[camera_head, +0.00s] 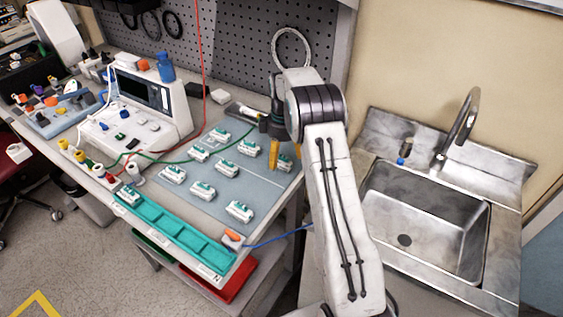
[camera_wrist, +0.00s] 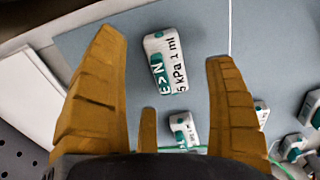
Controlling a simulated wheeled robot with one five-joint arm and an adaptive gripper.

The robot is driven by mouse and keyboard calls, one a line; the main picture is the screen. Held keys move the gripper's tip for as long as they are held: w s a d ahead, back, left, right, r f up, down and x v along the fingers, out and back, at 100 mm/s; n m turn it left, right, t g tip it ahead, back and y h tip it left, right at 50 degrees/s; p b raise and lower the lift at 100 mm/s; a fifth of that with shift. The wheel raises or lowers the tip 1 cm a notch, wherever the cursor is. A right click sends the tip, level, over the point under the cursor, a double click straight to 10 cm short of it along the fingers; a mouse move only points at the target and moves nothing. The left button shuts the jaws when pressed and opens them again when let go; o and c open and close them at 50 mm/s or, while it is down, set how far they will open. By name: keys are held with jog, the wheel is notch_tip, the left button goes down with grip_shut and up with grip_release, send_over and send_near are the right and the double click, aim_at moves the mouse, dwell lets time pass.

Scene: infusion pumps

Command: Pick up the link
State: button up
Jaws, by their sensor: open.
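Several small white-and-green blocks sit on a grey-blue mat (camera_head: 217,181) on the bench; I take these for the links. In the wrist view one block (camera_wrist: 168,62), marked "E>N" and "5 kPa 1 ml", lies ahead of and between my fingertips, slightly tilted. My gripper (camera_head: 285,153) is over the mat's right part, its orange fingers spread and empty. In the wrist view the gripper (camera_wrist: 163,75) shows wide fingers on both sides, with nothing held. A second block (camera_wrist: 183,129) lies nearer the palm. I cannot tell surely which head-view block is the marked one.
A teal tray (camera_head: 172,228) runs along the bench's front edge. A white device with a screen (camera_head: 145,100) stands at the left, with red and green cables nearby. A sink (camera_head: 425,222) is to the right. More blocks (camera_wrist: 311,108) lie right in the wrist view.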

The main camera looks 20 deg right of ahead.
jog(key=shift+f, duration=0.5)
jog(key=shift+s, duration=0.1)
jog(key=c, duration=1.4)
